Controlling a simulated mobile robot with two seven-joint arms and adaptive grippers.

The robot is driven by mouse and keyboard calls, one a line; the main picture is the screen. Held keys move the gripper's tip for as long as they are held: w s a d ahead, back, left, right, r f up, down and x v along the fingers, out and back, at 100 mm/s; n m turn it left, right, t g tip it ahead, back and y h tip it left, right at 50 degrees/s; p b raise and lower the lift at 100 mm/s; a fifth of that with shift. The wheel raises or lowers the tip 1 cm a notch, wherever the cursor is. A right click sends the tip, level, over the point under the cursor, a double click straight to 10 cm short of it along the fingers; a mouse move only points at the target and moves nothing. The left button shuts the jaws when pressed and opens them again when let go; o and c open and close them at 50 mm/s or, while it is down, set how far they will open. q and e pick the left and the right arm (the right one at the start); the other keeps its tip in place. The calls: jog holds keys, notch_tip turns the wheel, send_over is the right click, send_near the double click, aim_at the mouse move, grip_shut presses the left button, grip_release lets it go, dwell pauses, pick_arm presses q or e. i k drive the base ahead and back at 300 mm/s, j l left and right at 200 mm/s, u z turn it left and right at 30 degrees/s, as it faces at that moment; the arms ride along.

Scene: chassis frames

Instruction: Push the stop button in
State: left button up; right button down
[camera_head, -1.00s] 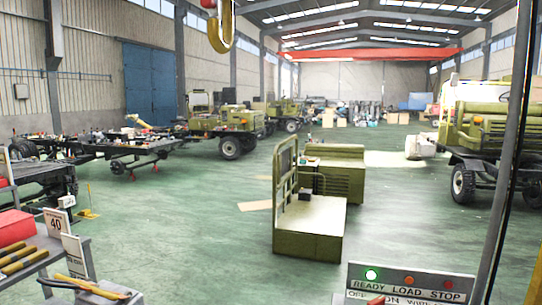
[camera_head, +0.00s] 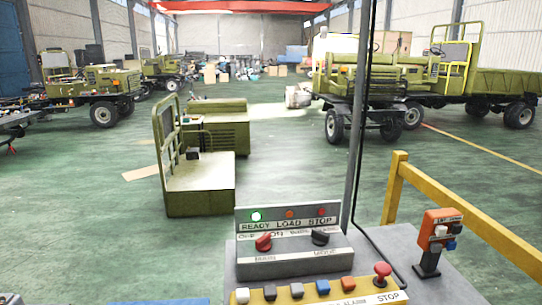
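The stop button is a red mushroom-shaped knob (camera_head: 382,272) at the right end of the sloped lower panel, just above a label reading STOP (camera_head: 388,297). It stands up from the panel. A row of small square buttons (camera_head: 297,290) in white, orange, blue and other colours runs to its left. Behind it the console (camera_head: 292,262) carries a red rotary knob (camera_head: 263,242), a black rotary knob (camera_head: 320,237) and a light strip marked READY, LOAD, STOP, with the green light (camera_head: 256,216) lit. Neither of my grippers is in view.
An orange control box (camera_head: 438,230) on a black stand is on the grey surface right of the console. A yellow railing (camera_head: 450,210) runs behind it. A grey post (camera_head: 360,120) with a black cable rises behind the console. Green vehicles (camera_head: 380,90) stand farther back on open floor.

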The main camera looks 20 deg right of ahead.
aim_at(383, 269)
jog(key=z, duration=1.55)
jog(key=j+z, duration=0.6)
jog(key=z, duration=0.15)
jog(key=k, duration=0.05)
